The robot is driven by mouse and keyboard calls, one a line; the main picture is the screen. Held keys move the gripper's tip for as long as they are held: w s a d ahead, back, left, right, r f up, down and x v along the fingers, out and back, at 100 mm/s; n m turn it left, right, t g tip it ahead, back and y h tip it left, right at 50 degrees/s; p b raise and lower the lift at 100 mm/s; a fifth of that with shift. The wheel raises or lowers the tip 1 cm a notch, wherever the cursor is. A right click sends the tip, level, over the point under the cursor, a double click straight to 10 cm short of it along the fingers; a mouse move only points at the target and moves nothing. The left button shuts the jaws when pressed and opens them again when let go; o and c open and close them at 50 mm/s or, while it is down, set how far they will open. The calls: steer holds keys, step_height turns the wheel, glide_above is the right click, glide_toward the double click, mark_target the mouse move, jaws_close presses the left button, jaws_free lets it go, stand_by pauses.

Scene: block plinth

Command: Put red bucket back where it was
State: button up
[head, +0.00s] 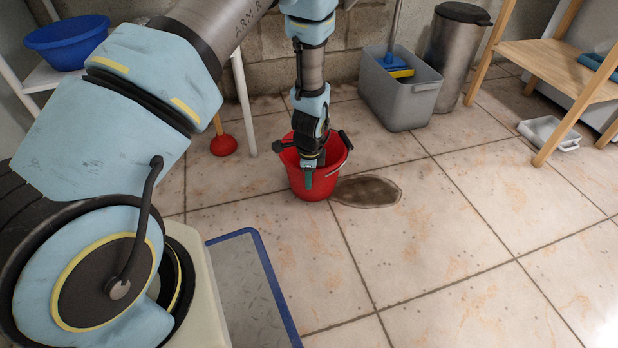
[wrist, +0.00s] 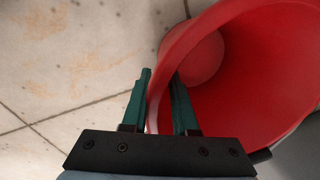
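The red bucket (head: 333,176) shows in the head view at the middle, near the back wall and left of a dark patch on the floor. My gripper (head: 309,175) reaches down at the bucket's near rim. In the wrist view, the bucket (wrist: 262,75) fills the right side. The green fingers of my gripper (wrist: 160,88) sit one outside and one inside the bucket's wall, closed around the rim. I cannot tell whether the bucket's base touches the floor.
The dark patch (head: 366,191) lies right of the bucket. A grey bin (head: 402,98), a metal trash can (head: 458,55) and a wooden rack (head: 550,65) stand behind and right. A red plunger (head: 223,145) is left. A blue-edged mat (head: 240,285) lies in front. Tiles (head: 480,250) at right are clear.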

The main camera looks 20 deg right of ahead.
steer(key=shift+o, duration=1.1)
steer(key=shift+r, duration=0.1)
step_height(320, 180, up, 12)
steer(key=s+p, duration=0.1)
steer(key=p, duration=0.5)
steer(key=shift+s+a, duration=0.25)
steer(key=shift+a, duration=0.05)
steer(key=w+a+r+n, duration=0.3)
steer(key=a+r+n, duration=0.3)
steer(key=a+r, duration=0.2)
steer(key=w+a+r+n, duration=0.2)
steer(key=a+r+n, duration=0.3)
steer(key=a+r, duration=0.25)
steer(key=s+a+r+n, duration=0.3)
steer(key=a+r+n, duration=0.1)
steer(key=a, duration=0.4)
steer(key=s+a+r+n, duration=0.4)
steer(key=a+r+n, duration=0.1)
steer(key=a+n, duration=0.2)
steer(key=shift+a+r+n, duration=0.3)
steer(key=shift+a, duration=0.25)
